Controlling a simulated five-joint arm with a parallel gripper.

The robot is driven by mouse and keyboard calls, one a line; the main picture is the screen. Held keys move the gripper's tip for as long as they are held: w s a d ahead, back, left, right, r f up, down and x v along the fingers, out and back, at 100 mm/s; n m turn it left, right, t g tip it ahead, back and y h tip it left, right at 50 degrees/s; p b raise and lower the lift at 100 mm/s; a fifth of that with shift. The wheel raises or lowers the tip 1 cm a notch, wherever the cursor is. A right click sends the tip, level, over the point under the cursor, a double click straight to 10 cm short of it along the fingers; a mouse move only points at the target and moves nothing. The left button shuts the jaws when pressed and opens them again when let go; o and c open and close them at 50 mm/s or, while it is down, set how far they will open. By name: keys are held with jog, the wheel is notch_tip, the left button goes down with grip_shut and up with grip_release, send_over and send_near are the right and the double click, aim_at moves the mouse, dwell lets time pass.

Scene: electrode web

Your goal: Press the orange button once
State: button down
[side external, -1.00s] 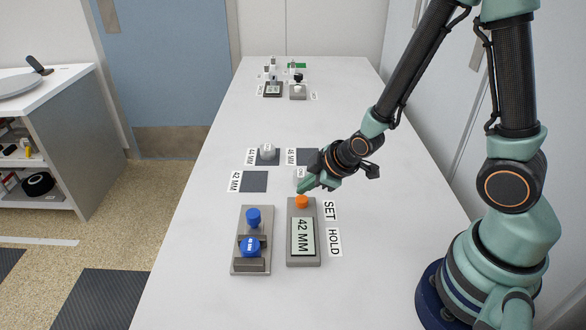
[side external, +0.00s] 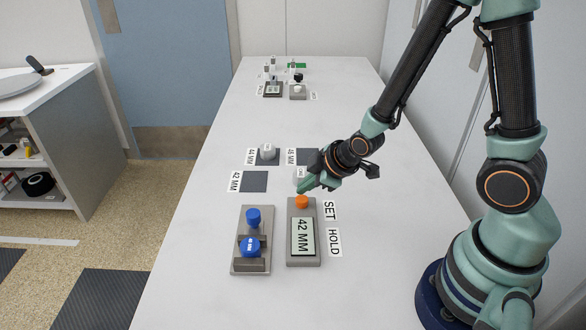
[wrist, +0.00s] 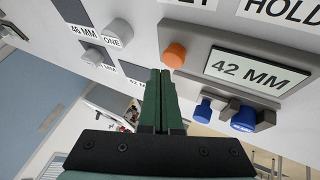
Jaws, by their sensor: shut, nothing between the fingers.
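The orange button (side external: 302,201) sits at the far end of a grey box whose display (side external: 303,236) reads 42 MM. In the wrist view the orange button (wrist: 174,55) is just right of and above my fingertips, with a gap between them. My gripper (side external: 303,188) is shut and empty, its tips close to the button on its far side and seemingly a little above it. In the wrist view its two green fingers (wrist: 160,73) lie together. Labels SET (side external: 329,210) and HOLD (side external: 334,241) lie right of the box.
A grey fixture with blue knobs (side external: 252,217) stands left of the box. Beyond are dark squares labelled 42 MM (side external: 254,182), 44 MM and 46 MM, with a white knob piece (side external: 268,152) on one. Small devices (side external: 273,88) stand at the far end.

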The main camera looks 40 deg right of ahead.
aim_at(306, 199)
jog(key=shift+f, duration=0.1)
dwell(0.3)
jog(key=shift+d+f, duration=0.1)
jog(key=shift+f, duration=0.25)
jog(key=shift+f, duration=0.45)
dwell(0.7)
jog(key=shift+r, duration=0.1)
dwell(0.3)
jog(key=shift+r, duration=0.8)
jog(key=shift+r, duration=2.5)
